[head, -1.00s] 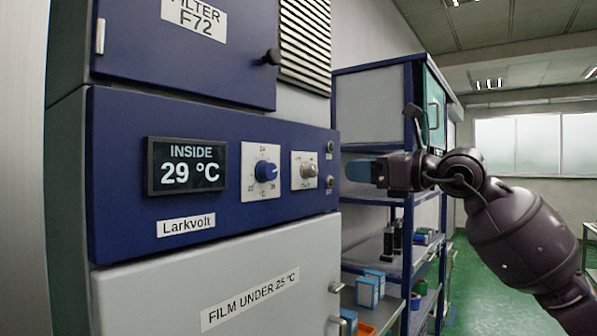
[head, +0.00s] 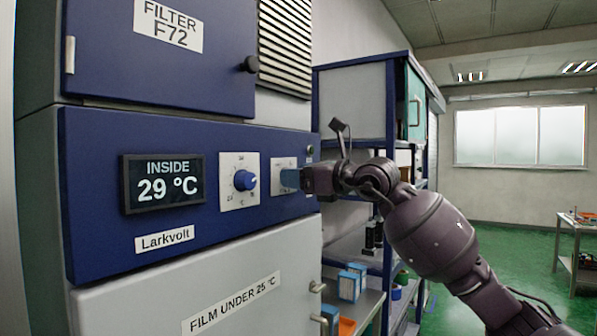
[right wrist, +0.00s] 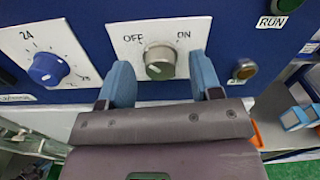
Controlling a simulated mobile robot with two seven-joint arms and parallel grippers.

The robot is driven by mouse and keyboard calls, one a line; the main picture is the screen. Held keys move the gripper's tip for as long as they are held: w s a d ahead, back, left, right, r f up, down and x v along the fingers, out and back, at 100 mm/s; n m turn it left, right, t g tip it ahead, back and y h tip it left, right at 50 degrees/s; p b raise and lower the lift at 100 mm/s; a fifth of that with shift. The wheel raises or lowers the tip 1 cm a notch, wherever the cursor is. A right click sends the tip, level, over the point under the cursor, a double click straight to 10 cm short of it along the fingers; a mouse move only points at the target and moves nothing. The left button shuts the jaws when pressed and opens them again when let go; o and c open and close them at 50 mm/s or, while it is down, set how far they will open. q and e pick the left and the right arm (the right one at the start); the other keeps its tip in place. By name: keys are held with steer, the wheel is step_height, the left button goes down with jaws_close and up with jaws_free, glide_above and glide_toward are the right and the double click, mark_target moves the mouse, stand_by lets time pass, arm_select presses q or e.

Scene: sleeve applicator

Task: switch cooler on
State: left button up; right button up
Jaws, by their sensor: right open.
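The cooler's blue control panel (head: 90,180) carries a display (head: 162,182) reading "INSIDE 29 °C". The grey rotary switch (right wrist: 160,62) sits on a white plate with OFF at left and ON at right. I cannot tell clearly which mark its pointer faces. In the head view my right gripper (head: 290,179) covers most of the switch plate (head: 284,162). The gripper is open and empty. In the right wrist view its blue fingers stand on either side of the switch, apart from it. My left gripper is not in view.
A blue temperature dial (head: 245,180) lies left of the switch; it also shows in the right wrist view (right wrist: 48,69). A dark green RUN lamp (right wrist: 288,5) and a small round brass-rimmed fitting (right wrist: 244,70) are at right. A blue shelf unit (head: 388,100) stands beyond.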

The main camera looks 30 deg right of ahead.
steer(key=shift+w, duration=0.1)
steer(key=shift+c, duration=0.4)
steer(key=c, duration=0.9)
steer(key=shift+o, duration=0.2)
